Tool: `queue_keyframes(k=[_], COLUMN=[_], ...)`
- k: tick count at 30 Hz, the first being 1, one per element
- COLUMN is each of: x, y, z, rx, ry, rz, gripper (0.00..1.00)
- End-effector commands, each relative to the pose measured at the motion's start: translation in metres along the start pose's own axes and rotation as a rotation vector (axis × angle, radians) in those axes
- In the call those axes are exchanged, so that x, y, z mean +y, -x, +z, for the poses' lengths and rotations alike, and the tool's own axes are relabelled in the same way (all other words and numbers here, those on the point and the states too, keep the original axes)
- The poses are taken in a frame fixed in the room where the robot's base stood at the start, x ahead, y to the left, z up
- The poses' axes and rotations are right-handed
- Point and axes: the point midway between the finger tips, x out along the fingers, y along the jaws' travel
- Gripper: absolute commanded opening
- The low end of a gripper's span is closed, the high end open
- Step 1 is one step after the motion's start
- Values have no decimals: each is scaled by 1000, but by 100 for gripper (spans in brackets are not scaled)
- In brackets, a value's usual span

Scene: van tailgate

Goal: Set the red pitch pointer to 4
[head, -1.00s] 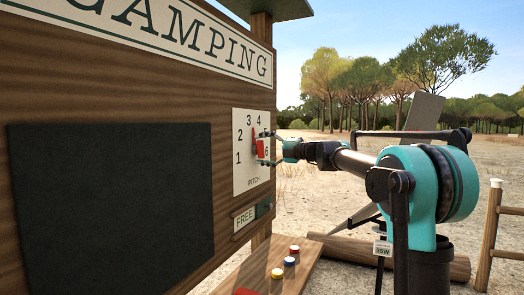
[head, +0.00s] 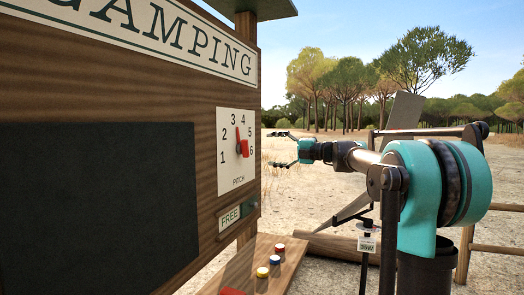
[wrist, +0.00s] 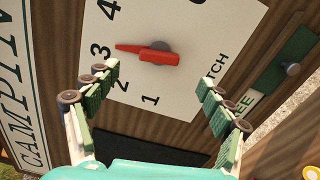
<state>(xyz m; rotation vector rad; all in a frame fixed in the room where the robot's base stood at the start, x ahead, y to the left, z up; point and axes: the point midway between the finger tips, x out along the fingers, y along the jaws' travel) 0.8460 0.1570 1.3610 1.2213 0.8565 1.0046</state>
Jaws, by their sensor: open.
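The white pitch dial (head: 230,172), numbered 1 to 6, is fixed to the wooden board. Its red pitch pointer (head: 243,146) has its narrow tip up, between 3 and 4. In the wrist view the red pointer (wrist: 150,54) has its tip just past 3 on the side toward 4. My gripper (head: 280,149) is open and empty, apart from the dial, to its right in the head view. In the wrist view my gripper's two green-padded fingers (wrist: 158,80) are spread wide, with the pointer in front of the gap between them.
Below the dial are a FREE sign (head: 229,218) and a green slider with a knob (head: 250,208). A wooden shelf (head: 290,270) juts out below with red, blue and yellow pegs. A dark panel (head: 95,210) covers the board's left. Open air lies around my gripper.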

Motion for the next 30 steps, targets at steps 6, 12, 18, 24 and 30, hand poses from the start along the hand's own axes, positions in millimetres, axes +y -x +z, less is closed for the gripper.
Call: queue_keyframes(k=[6,12,18,24,30], x=[0,0,-19,-81,-112], y=[9,9,8,28,80], z=[0,0,6,35,77], rx=[1,1,-38,-111,-41], ry=[0,0,115,607,1253], rz=[0,0,-94,-471,-918], gripper=[81,80,55,30,5])
